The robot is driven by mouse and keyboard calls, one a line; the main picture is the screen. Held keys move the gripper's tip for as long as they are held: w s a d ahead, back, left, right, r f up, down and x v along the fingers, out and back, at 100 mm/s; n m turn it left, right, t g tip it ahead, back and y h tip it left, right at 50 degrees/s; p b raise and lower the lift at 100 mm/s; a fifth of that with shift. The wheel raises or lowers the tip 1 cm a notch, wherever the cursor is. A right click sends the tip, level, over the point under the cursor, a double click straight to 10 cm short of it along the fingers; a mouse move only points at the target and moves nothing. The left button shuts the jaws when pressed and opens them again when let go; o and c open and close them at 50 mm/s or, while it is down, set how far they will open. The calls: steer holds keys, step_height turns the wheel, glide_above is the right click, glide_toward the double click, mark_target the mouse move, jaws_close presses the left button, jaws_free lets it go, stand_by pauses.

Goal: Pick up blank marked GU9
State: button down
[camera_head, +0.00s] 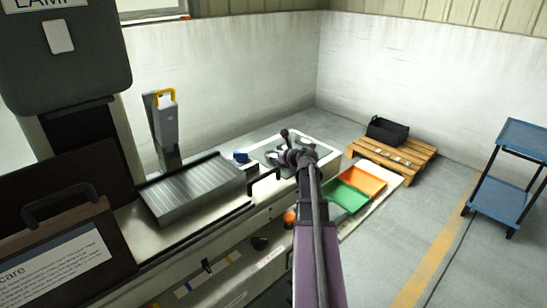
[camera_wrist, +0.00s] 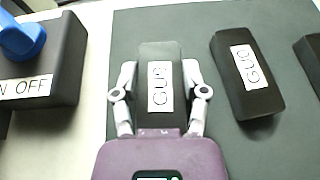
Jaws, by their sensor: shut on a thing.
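A dark block with a white label (camera_wrist: 160,86) stands between the fingers of my gripper (camera_wrist: 159,72) in the wrist view. Its label is turned sideways and seems to read GU9, though the last character is blurred. Both fingers press against its sides; I cannot tell whether it is clear of the dark green mat (camera_wrist: 220,20) beneath. A second dark block (camera_wrist: 247,75), label seemingly GU0, lies on the mat to the right, apart from my gripper. In the head view my gripper (camera_head: 287,150) is over the far end of the bench, and the arm hides most of the blocks.
A switch box (camera_wrist: 45,60) marked ON OFF with a blue knob sits left of the mat. Another dark block (camera_wrist: 314,55) shows at the right edge. Green (camera_head: 346,196) and orange (camera_head: 364,181) trays, a pallet (camera_head: 420,153) and a blue cart (camera_head: 500,195) stand right of the bench.

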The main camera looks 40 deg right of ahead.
steer(key=shift+r+p, duration=1.5)
steer(key=shift+r, duration=0.15)
steer(key=s+a+r+p, duration=0.1)
steer(key=s, duration=1.5)
steer(key=shift+a+r, duration=0.2)
steer(key=shift+a, duration=0.05)
